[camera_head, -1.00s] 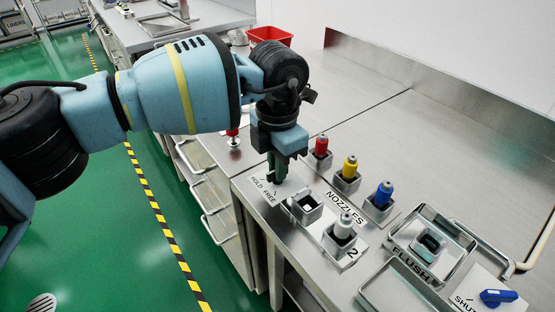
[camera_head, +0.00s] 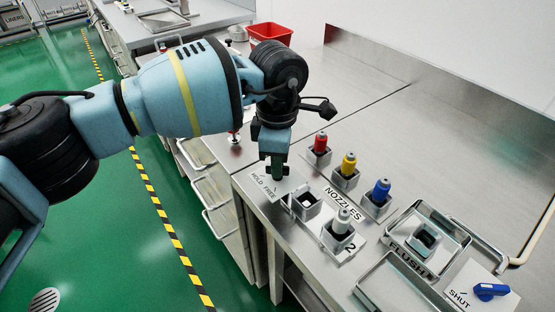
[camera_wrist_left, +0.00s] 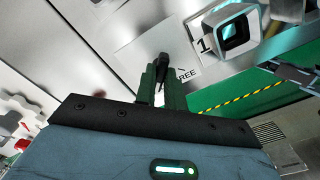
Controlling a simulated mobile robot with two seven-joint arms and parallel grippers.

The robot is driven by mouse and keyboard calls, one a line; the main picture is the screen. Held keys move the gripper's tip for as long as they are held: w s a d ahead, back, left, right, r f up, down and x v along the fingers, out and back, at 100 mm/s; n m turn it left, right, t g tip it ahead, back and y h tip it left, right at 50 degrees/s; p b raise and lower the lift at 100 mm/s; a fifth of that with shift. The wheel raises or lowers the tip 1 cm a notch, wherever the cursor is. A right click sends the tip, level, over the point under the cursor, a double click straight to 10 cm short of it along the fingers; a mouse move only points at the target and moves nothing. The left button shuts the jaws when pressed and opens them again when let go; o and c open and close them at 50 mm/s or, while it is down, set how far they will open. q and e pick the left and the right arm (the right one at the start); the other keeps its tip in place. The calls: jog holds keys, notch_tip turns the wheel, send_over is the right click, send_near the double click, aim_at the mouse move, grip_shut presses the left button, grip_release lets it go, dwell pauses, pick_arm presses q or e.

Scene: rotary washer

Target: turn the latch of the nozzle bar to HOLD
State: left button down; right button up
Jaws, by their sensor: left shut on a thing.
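The latch (camera_wrist_left: 162,62) shows in the left wrist view as a small dark handle between my green fingertips. My left gripper (camera_head: 277,172) points down over the light plate marked HOLD and FREE (camera_head: 267,190) at the front-left corner of the bench, and is shut on the latch. It also shows in the left wrist view (camera_wrist_left: 161,75), where the word FREE is partly visible beside the fingers and HOLD is hidden. In the head view the fingers cover the latch, so its exact direction cannot be told. My right gripper is not in view.
Near the plate are an empty square holder (camera_head: 307,203) and a white nozzle (camera_head: 341,222). Red (camera_head: 321,142), yellow (camera_head: 349,164) and blue (camera_head: 381,190) nozzles stand behind. The flush tray (camera_head: 424,242) and a blue shut-off handle (camera_head: 490,291) are farther right. The bench's back is clear.

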pick_arm(q)
jog(key=shift+r, duration=0.1)
dwell(0.4)
jog(key=c, duration=1.5)
grip_release()
jog(key=shift+r, duration=3.85)
